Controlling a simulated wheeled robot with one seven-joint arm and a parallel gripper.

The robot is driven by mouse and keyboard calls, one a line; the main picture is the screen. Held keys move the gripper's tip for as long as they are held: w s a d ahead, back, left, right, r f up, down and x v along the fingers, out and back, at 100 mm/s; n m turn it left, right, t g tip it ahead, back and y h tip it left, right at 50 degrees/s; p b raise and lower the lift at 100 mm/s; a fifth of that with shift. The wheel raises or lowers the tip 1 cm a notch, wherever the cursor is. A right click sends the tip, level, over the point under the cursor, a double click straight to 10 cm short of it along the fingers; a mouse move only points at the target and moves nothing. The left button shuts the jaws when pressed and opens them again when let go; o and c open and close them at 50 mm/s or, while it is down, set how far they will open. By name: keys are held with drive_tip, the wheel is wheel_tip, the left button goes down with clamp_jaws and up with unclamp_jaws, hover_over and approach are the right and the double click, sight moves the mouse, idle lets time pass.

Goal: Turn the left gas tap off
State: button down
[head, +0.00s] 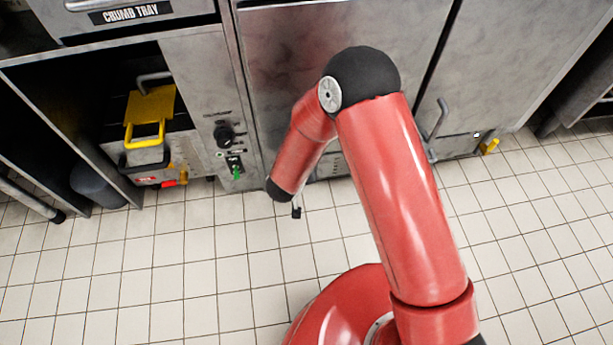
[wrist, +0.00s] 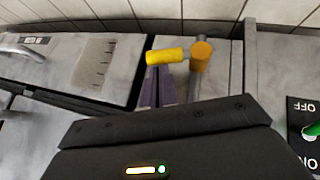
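The left gas tap shows in the wrist view, which is upside down. It has a yellow lever (wrist: 166,57) and an orange-yellow round end (wrist: 201,54) on a grey upright pipe. The lever points sideways to the left there, across the pipe. My gripper (wrist: 159,72) has its two fingers close together, with tips at the lever's edge. I cannot tell if they touch it. Nothing shows gripped between them. In the head view my arm hides this tap and most of my gripper. Another yellow tap handle (head: 490,146) shows low at the right cabinet.
A green switch (wrist: 311,130) marked OFF and ON is on the panel beside the tap, also in the head view (head: 236,170). A vented grey panel (wrist: 92,62) lies on the other side. A yellow-handled item (head: 150,115) stands in the left bay. The tiled floor is clear.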

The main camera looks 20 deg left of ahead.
drive_tip(key=shift+w+d+f, duration=0.3)
drive_tip(key=shift+d+f, duration=0.25)
idle(0.5)
